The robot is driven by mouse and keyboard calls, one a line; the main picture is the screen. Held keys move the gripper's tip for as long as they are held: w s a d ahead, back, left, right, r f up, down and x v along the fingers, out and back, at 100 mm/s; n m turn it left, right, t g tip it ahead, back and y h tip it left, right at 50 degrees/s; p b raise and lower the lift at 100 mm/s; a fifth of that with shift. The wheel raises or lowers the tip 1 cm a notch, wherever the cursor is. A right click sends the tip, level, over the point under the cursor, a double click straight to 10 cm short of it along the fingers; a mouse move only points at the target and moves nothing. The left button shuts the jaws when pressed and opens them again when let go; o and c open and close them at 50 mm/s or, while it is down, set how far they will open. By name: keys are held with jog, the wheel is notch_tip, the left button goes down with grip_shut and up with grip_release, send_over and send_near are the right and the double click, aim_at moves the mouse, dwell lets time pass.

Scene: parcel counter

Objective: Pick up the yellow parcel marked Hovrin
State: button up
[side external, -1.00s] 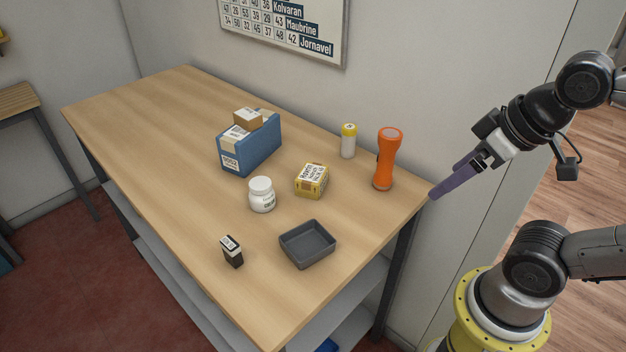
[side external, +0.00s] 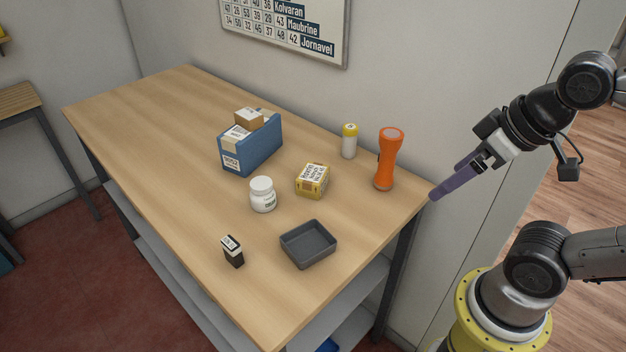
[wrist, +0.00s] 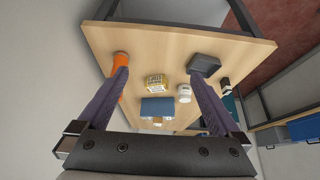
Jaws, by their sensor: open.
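The yellow parcel (side external: 312,181) is a small box with a white printed label on top. It lies on the wooden counter (side external: 150,120), between the white jar and the orange flashlight. The lettering is too small to read surely in the current frames. It also shows in the wrist view (wrist: 156,84), between and beyond my fingers. My gripper (side external: 434,194) has purple fingers and is up at the counter's right corner, right of the parcel and well apart from it. In the wrist view my gripper (wrist: 160,85) is open with nothing between its fingertips.
An orange flashlight (side external: 387,160) and a white, yellow-capped cylinder (side external: 349,142) stand behind the parcel. A white jar (side external: 263,195), a blue bin (side external: 262,148) with a brown box (side external: 249,119), a dark tray (side external: 308,245) and a small black box (side external: 233,254) are around it. The far left is clear.

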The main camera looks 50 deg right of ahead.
jog(key=w+r+m+g, duration=0.1)
jog(key=w+r+m, duration=0.35)
jog(key=w, duration=0.25)
jog(key=w+r+m+g, duration=0.1)
jog(key=w+r+m, duration=0.3)
jog(key=w+m, duration=0.25)
jog(key=m+g, duration=0.2)
jog(key=g, duration=0.2)
send_over(313, 173)
notch_tip(313, 173, down, 19)
jog(key=shift+s+d+f, duration=0.1)
jog(key=shift+s+f, duration=0.05)
jog(key=shift+f, duration=0.05)
jog(key=shift+w+f, duration=0.2)
jog(key=shift+f, duration=3)
jog(key=c, duration=1.5)
